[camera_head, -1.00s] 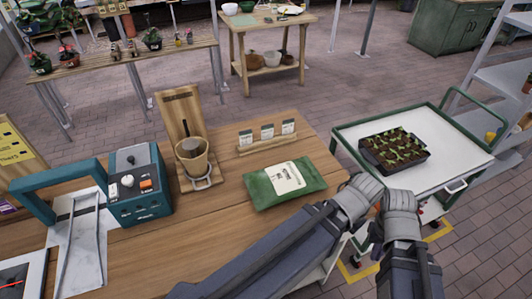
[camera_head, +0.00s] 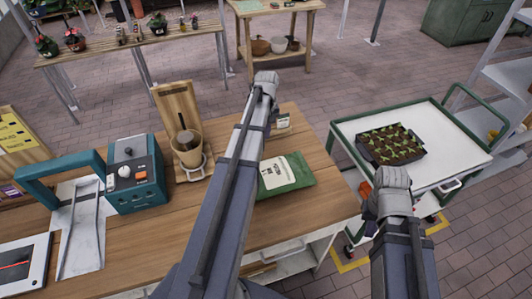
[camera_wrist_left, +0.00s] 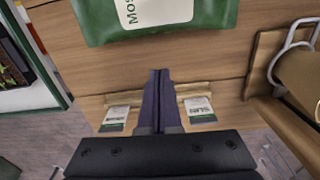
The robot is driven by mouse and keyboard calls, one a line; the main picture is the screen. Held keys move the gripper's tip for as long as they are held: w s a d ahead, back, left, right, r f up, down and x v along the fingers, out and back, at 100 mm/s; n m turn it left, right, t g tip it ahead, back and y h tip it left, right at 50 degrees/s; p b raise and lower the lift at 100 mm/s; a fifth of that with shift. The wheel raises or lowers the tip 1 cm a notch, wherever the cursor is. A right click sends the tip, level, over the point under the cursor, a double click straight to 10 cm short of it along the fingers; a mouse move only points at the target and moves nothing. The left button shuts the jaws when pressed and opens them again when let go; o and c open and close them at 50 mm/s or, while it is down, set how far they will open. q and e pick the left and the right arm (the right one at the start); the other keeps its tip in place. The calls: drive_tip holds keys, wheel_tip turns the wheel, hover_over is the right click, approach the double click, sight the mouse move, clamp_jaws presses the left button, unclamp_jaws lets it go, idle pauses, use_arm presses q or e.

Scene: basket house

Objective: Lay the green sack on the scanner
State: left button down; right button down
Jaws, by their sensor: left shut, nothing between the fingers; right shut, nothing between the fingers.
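The green sack (camera_head: 301,172) with a white label lies flat on the wooden bench, partly hidden by my left arm in the head view. It also shows at the top of the left wrist view (camera_wrist_left: 205,14). The scanner (camera_head: 22,266), a pale framed unit with a dark window and a red line, is at the bench's near left corner. My left gripper (camera_head: 265,78) is above the far side of the bench, beyond the sack. Its fingers (camera_wrist_left: 160,73) are shut and empty, apart from the sack. My right gripper (camera_head: 394,178) is shut and empty beside the cart.
A teal sealing machine (camera_head: 136,182) stands between scanner and sack, with a pot on a wooden stand (camera_head: 187,151) beside it. Seed packets (camera_wrist_left: 199,107) stand beyond the sack. A cart (camera_head: 350,133) with a seedling tray (camera_head: 391,145) is at right.

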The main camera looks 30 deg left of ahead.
use_arm(q)
drive_tip(key=shift+n, duration=0.3)
drive_tip(key=f+b, duration=0.3)
drive_tip(key=a+f+b, duration=0.1)
drive_tip(key=f+b, duration=0.6)
drive_tip(key=b, duration=0.1)
drive_tip(key=shift+a+f, duration=0.35)
drive_tip(key=shift+f, duration=0.05)
drive_tip(key=shift+s+d+r+p, duration=0.25)
drive_tip(key=shift+s+d, duration=0.25)
drive_tip(key=shift+d, duration=0.1)
drive_tip(key=shift+s+d+r+p, duration=0.25)
drive_tip(key=shift+s+d, duration=0.25)
drive_tip(key=shift+d, duration=0.05)
drive_tip(key=shift+s+d, duration=0.3)
drive_tip(key=shift+d, duration=0.05)
